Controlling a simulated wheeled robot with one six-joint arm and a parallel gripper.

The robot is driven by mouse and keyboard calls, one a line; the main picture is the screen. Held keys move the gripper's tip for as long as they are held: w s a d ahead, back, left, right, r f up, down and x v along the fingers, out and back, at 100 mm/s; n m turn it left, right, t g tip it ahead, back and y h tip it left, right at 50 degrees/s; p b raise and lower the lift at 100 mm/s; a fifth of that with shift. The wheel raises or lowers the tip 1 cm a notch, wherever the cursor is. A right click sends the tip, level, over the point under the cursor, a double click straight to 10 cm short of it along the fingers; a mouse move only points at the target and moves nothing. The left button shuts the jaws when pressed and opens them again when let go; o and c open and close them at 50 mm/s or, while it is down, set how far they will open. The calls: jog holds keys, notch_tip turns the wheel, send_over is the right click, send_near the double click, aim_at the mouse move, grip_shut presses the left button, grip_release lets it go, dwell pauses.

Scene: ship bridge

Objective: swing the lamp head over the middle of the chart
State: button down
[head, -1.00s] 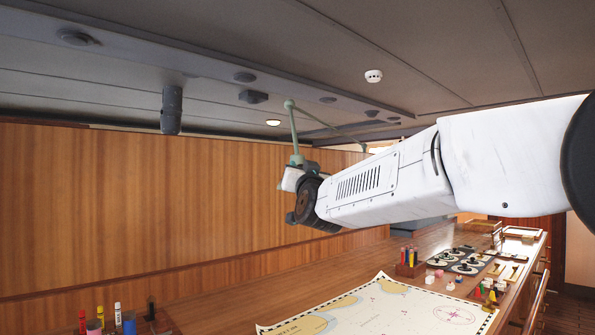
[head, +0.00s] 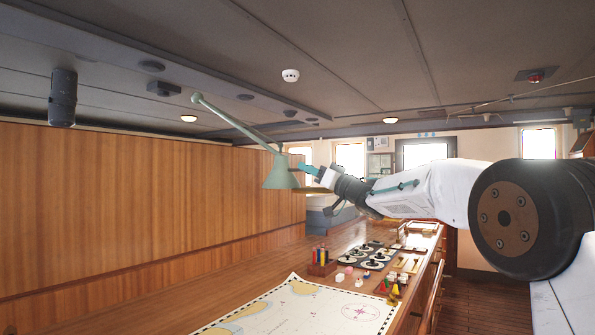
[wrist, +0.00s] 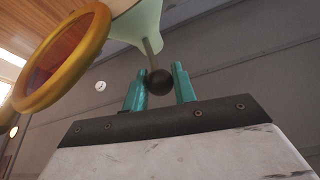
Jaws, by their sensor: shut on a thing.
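The lamp head (head: 280,174), a pale green cone-shaped shade, hangs from a thin green arm (head: 235,122) in the head view. It appears high above the far part of the chart (head: 300,308), a pale sheet on the wooden counter; its exact position over the chart is hard to tell. My gripper (head: 307,174) is at the shade's right side. In the wrist view, the teal fingers stand either side of a dark ball knob (wrist: 159,82) on a short rod from the shade (wrist: 142,22). My gripper is shut on this knob.
An orange ring (wrist: 62,58) fills the left of the wrist view; what it belongs to is unclear. A pen holder (head: 321,262), small blocks and dark round instruments (head: 378,252) stand on the counter beyond the chart. A wooden wall (head: 120,200) runs along the left.

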jog(key=shift+n+g+y, duration=0.5)
jog(key=shift+g, duration=0.3)
jog(key=w+d, duration=0.1)
jog(key=w, duration=0.1)
jog(key=w+d, duration=0.2)
jog(key=shift+w+d+r, duration=0.2)
jog(key=shift+w+d, duration=0.05)
jog(key=shift+d, duration=0.05)
jog(key=c, duration=1.4)
grip_release()
jog(key=shift+a, duration=0.15)
jog(key=shift+o, duration=1.1)
jog(key=shift+s+a, duration=0.1)
jog(key=shift+a, duration=0.05)
jog(key=shift+d, duration=0.2)
jog(key=shift+d+f, duration=0.1)
jog(key=v, duration=0.7)
jog(key=shift+d, duration=0.2)
jog(key=shift+s+f, duration=0.1)
jog(key=shift+f, duration=0.05)
